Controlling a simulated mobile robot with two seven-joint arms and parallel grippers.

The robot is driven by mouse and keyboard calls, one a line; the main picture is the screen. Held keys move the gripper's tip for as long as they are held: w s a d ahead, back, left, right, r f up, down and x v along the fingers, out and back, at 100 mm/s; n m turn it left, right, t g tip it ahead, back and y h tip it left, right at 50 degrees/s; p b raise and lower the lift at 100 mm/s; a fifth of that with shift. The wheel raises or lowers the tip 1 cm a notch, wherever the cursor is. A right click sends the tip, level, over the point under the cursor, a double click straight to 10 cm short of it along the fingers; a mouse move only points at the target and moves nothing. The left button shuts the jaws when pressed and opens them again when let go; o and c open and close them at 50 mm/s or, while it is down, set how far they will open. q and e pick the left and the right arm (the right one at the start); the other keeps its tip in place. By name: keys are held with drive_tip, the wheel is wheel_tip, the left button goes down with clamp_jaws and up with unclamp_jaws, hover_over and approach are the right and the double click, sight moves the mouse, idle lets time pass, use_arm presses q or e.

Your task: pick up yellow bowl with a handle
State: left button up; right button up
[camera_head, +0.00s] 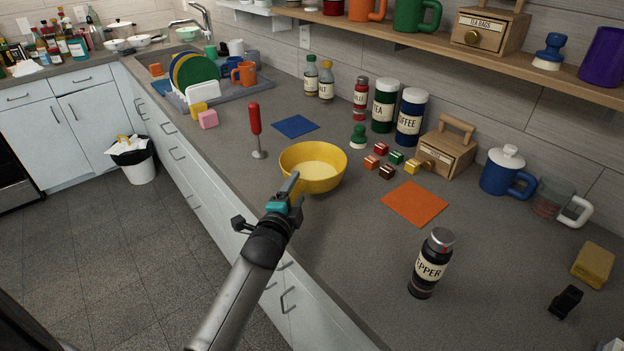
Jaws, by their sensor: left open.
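The yellow bowl (325,181) stands upright on the grey counter near its front edge, left of the orange mat. It looks empty, and I see no handle on it from here. My left gripper (291,190) reaches in from below, at the near left side of the bowl's rim. It is open and holds nothing. Its tip overlaps the bowl's near left side in the picture, and I cannot tell whether it touches. My right gripper is not in view.
A red-handled tool (255,130) stands left of the bowl. Small colored blocks (383,149) and an orange mat (414,203) lie to the right. A pepper bottle (431,263) stands nearer on the right. Canisters (410,118) stand at the wall, below a wooden shelf (468,50).

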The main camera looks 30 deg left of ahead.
use_arm(q)
clamp_jaws()
idle(0.5)
drive_tip(key=shift+f, duration=0.1)
idle(0.6)
drive_tip(key=shift+r, duration=0.2)
